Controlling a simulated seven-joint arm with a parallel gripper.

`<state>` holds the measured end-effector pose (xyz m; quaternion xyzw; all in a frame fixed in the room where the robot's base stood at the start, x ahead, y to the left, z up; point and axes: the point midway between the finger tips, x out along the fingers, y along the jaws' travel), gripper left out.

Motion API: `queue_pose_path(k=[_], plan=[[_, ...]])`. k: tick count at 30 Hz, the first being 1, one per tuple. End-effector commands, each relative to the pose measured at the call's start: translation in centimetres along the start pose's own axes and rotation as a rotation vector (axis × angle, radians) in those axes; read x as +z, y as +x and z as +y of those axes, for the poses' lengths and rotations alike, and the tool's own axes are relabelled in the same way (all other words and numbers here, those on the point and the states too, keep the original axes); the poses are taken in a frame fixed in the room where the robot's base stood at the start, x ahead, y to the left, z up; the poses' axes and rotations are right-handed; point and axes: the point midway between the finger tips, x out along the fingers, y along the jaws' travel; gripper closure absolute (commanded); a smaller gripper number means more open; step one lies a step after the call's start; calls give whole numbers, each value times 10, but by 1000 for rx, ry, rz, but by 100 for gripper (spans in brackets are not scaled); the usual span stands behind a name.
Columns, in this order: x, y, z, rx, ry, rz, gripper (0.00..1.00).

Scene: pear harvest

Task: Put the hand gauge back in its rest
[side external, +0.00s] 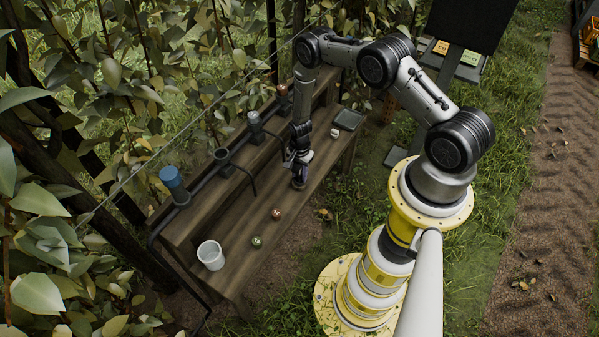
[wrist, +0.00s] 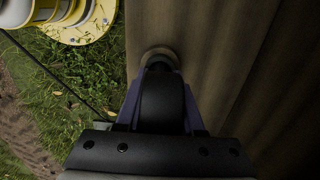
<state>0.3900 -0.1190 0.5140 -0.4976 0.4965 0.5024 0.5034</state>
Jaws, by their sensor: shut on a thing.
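My gripper (side external: 298,160) points down over the right half of the wooden bench and is shut on a dark object, which I take for the hand gauge (side external: 299,182). Its lower end is just above or touching the lower bench board; I cannot tell which. In the wrist view the gauge (wrist: 162,103) is a black body between the purple fingers, with a round tan end beyond them. On the raised back shelf a dark empty holder (side external: 222,156) looks like the rest. It is left of my gripper.
A blue-topped cylinder (side external: 173,182), a grey-topped piece (side external: 255,124) and a copper-topped piece (side external: 283,93) stand along the back shelf. Leaves crowd behind.

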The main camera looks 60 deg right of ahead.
Motion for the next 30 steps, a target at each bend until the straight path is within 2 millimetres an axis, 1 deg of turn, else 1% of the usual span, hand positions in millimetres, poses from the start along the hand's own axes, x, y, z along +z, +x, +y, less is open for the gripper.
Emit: queue_pose_path(k=[1,5,6,7,15,20,23,30], plan=[[0,0,0,-1,0,0,61],[0,0,0,0,0,0,38],[0,0,0,0,0,0,31],[0,0,0,0,0,0,28],[0,0,0,1,0,0,28],[0,-10,0,0,0,0,28],[0,-24,0,-1,0,0,28],[0,-74,-1,-4,0,1,28]])
